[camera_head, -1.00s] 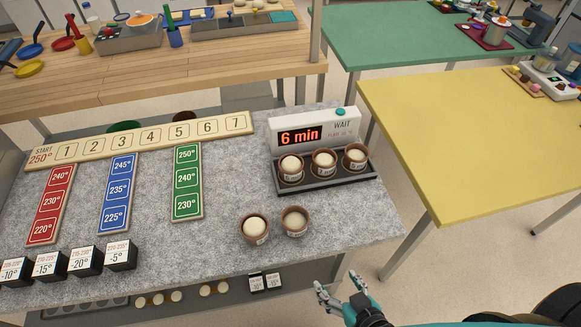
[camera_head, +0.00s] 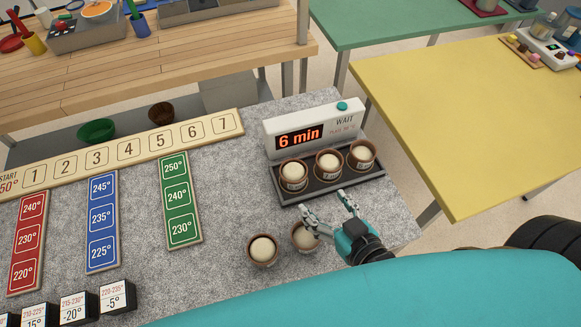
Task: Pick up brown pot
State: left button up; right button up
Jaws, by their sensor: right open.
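Two brown pots with pale dough stand on the grey speckled counter: the left pot (camera_head: 263,262) and the right pot (camera_head: 297,247). Three more brown pots stand in a dark tray (camera_head: 324,184) under the timer: left (camera_head: 292,186), middle (camera_head: 328,175) and right (camera_head: 361,163). My right gripper (camera_head: 324,203) is open and empty, its fingers pointing towards the tray. It is just in front of the tray, and one finger partly covers the right loose pot. Whether it touches that pot I cannot tell. My left gripper is not in view.
A white timer (camera_head: 310,127) reading "6 min" stands behind the tray. Number and temperature strips (camera_head: 180,200) and black cubes (camera_head: 118,297) lie to the left. A yellow table (camera_head: 480,130) is at the right. A green bowl (camera_head: 96,131) and a brown bowl (camera_head: 161,113) sit beyond the counter.

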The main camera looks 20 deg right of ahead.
jog(key=p, duration=0.1)
send_near(294, 170)
jog(key=x, duration=0.4)
jog(key=shift+w+f, duration=0.25)
jog(key=shift+f, duration=0.15)
jog(key=shift+w+a+p, duration=0.15)
jog(key=shift+w+p, duration=0.2)
jog(key=shift+w, duration=0.1)
jog(key=p+x, duration=0.1)
jog(key=x, duration=0.2)
jog(key=shift+w+a, duration=0.1)
jog(key=shift+w, duration=0.25)
jog(key=shift+w+f, duration=0.25)
jog(key=shift+w, duration=0.15)
jog(key=shift+s, duration=0.1)
jog(key=c, duration=1)
jog(key=shift+r, duration=0.1)
